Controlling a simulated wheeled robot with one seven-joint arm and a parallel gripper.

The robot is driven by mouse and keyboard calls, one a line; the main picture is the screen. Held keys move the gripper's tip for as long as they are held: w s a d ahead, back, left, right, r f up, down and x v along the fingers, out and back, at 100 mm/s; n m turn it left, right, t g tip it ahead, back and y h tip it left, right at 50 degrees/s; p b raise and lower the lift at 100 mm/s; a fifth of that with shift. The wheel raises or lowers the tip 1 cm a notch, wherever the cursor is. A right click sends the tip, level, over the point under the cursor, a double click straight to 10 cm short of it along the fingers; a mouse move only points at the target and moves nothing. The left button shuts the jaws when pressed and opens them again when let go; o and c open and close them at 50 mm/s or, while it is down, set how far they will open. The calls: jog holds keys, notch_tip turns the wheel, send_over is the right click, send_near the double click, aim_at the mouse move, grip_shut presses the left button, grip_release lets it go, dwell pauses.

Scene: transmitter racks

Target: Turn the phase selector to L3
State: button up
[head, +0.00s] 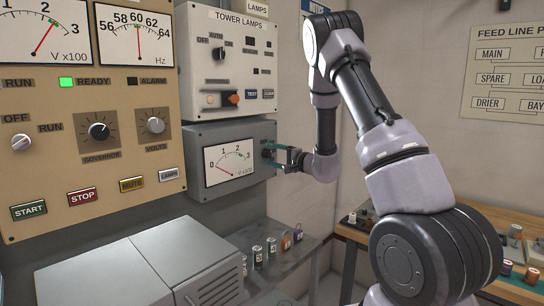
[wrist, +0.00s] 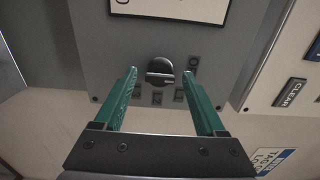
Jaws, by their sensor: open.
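The phase selector is a small black rotary knob (wrist: 160,71) on the grey meter box. In the wrist view it sits between my two green fingers, with a gap on each side. Several small dark labels (wrist: 157,99) lie around it, too small to read, and I cannot tell which one the knob points at. In the head view my gripper (head: 276,154) is at the right side of the box face and mostly hides the knob. My gripper (wrist: 160,74) is open, and its fingers do not touch the knob.
The voltage meter (head: 229,162) on the same box has its needle near 0. The tower lamps panel (head: 228,60) is above, and the generator panel (head: 85,120) with knobs and buttons is at left.

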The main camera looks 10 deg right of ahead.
jog(key=shift+w+a, duration=0.15)
grip_shut()
jog(key=shift+m, duration=0.3)
jog(key=m, duration=2.6)
jog(key=shift+f, duration=0.1)
jog(key=shift+m, duration=0.3)
